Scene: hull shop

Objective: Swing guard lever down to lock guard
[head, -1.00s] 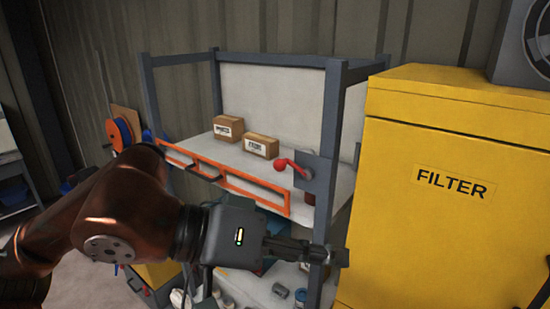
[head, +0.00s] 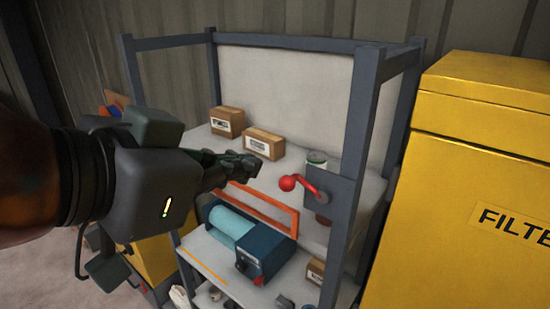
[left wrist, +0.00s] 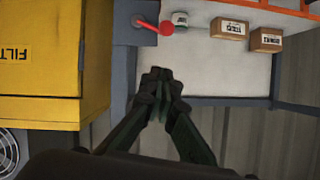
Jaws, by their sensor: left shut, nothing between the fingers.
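The red guard lever (head: 306,187) is on a grey plate on the shelf rack's right front post. Its ball knob points left, slightly above the pivot. It also shows in the left wrist view (left wrist: 150,26), which is upside down. The orange guard (head: 270,209) runs along the shelf's front edge; its left part is hidden behind my arm. My left gripper (head: 252,166) is shut and empty, above the guard and left of the knob, apart from it in the picture. Its closed fingers (left wrist: 163,82) show in the left wrist view. My right gripper is not in view.
Two cardboard boxes (head: 263,144) and a can (head: 316,160) stand on the upper shelf. A blue machine (head: 265,255) sits on the shelf below. A yellow filter cabinet (head: 480,160) stands close on the right.

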